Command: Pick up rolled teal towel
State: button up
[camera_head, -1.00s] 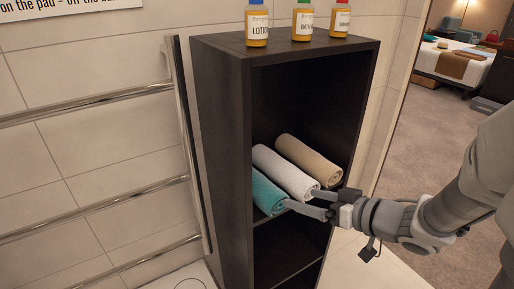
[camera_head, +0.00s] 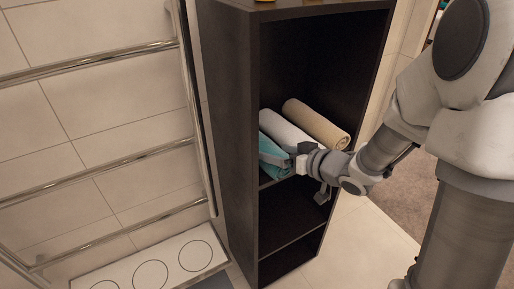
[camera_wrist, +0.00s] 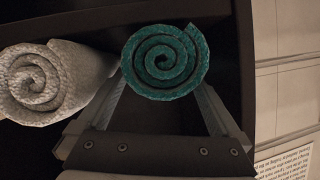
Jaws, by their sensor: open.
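The rolled teal towel (camera_head: 281,171) lies on the dark cabinet's shelf, leftmost of the three rolls. My gripper (camera_head: 272,157) is at its front end, partly covering it in the head view. In the wrist view, the teal towel (camera_wrist: 165,62) shows its spiral end in the upper middle. My gripper (camera_wrist: 162,88) is open there, with one finger on each side of the roll. I cannot tell whether the fingers touch it. The left finger lies in the gap between the teal and white rolls.
A white rolled towel (camera_head: 287,131) lies right beside the teal one, and a beige roll (camera_head: 317,124) beyond it. The dark cabinet (camera_head: 232,130) has side walls close around the shelf. A chrome towel rail (camera_head: 100,162) stands to its left.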

jog(key=b+x, duration=0.1)
jog(key=x, duration=0.2)
jog(key=shift+w+a+f, duration=0.1)
jog(key=shift+w, duration=0.05)
jog(key=shift+c, duration=0.3)
jog(key=c, duration=1.2)
